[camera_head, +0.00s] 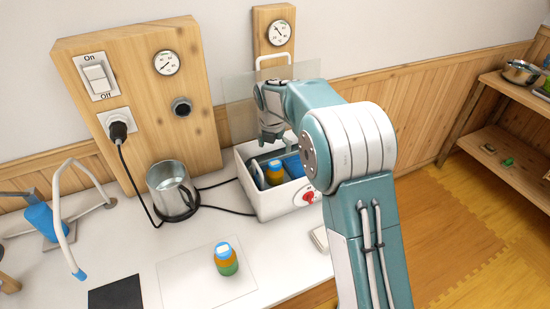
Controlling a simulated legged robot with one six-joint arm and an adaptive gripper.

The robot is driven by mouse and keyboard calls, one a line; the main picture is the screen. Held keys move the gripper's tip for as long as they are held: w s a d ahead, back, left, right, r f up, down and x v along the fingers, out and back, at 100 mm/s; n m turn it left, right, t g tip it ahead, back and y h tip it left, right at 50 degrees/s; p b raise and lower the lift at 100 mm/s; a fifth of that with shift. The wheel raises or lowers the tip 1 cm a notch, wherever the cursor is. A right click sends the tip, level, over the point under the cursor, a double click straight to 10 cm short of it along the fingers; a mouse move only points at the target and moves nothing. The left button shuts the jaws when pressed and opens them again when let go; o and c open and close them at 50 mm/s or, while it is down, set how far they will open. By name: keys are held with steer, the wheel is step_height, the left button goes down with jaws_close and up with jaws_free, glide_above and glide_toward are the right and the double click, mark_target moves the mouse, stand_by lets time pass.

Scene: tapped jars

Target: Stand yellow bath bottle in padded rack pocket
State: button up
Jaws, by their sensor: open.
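A yellow-orange bottle (274,175) with a light blue cap is inside a white open-topped box (287,202) that has blue inserts, perhaps the padded rack. Its lower part is hidden by the box wall. I cannot tell whether it sits in a pocket. A second bottle (227,264), orange above and green below with a pale blue cap, stands upright on a clear sheet on the white table. My gripper (269,137) is open and hangs above the back of the box, over the capped bottle. My arm hides the box's right rear.
A metal mug (171,190) stands on a dark base left of the box, with black cables around it. A transparent panel (236,110) rises behind my gripper. A blue-and-white stand (62,220) is at the left. A black square (116,294) lies at the front.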

steer(key=shift+s+r, duration=0.15)
steer(key=shift+r, duration=0.65)
steer(key=s+d+r+m+t, duration=0.1)
steer(key=s+d+r+m, duration=0.3)
steer(key=s+r+m, duration=0.35)
steer(key=s+d+r+m+t, duration=0.1)
steer(key=s+d+r+m, duration=0.4)
steer(key=s+r+m, duration=0.3)
steer(key=s+d+f+m+t, duration=0.1)
steer(key=s+d+m, duration=0.1)
steer(key=s+m, duration=0.6)
steer(key=s+d+f+m+t, duration=0.1)
steer(key=s+d+f+m, duration=0.1)
steer(key=s+m, duration=0.6)
steer(key=s, duration=0.5)
steer(key=shift+y, duration=0.3)
